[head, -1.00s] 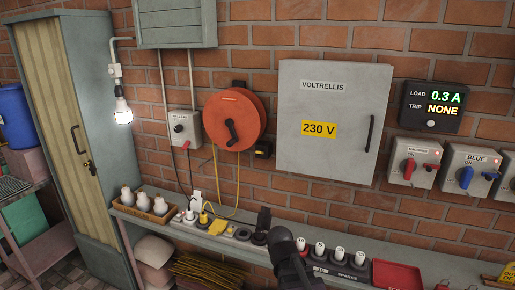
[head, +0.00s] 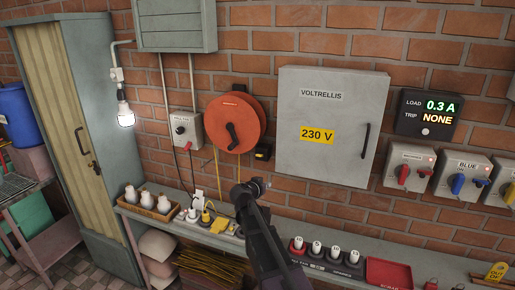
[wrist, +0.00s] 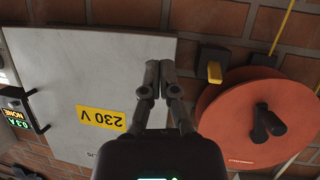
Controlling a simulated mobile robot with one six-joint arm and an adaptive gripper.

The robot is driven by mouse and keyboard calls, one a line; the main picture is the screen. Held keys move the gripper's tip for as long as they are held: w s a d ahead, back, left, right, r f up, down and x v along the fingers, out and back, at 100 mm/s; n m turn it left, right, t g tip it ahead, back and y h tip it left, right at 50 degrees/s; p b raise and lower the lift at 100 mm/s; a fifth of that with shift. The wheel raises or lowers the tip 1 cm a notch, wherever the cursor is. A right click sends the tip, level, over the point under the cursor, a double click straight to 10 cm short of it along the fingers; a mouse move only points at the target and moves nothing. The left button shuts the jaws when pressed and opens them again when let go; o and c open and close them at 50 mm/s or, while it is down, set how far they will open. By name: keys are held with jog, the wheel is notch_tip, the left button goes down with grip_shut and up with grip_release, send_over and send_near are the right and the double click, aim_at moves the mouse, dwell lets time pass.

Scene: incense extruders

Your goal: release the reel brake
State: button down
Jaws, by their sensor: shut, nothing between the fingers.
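The orange cable reel (head: 236,122) with a black crank hangs on the brick wall. Just below its right side is a small black box with a yellow lever, the reel brake (head: 262,152). In the wrist view, which is upside down, the brake's yellow lever (wrist: 214,72) is right of my fingertips, and the reel (wrist: 262,120) is further right. My gripper (head: 262,186) is shut and empty, below the brake in the head view. In the wrist view my gripper (wrist: 160,75) lies in front of the grey cabinet's edge, apart from the brake.
The grey 230 V cabinet (head: 332,125) is right of the reel. A grey switch box (head: 187,131) is left of it. The bench below holds plugs, a basket of bulbs (head: 150,207), a socket strip (head: 325,257) and a red tray (head: 388,273). A yellow cord hangs from the reel.

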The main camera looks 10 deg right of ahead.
aim_at(260, 155)
jog(key=w+a+r+t+p, duration=0.2)
jog(key=w+a+r+t, duration=0.2)
jog(key=w+a+r, duration=0.2)
jog(key=shift+w+r, duration=0.6)
jog(key=shift+r, duration=0.05)
jog(key=shift+w+d, duration=0.1)
jog(key=shift+b+x, duration=0.45)
jog(key=shift+x, duration=4.45)
jog(key=shift+d+f+b, duration=0.25)
jog(key=shift+b, duration=0.2)
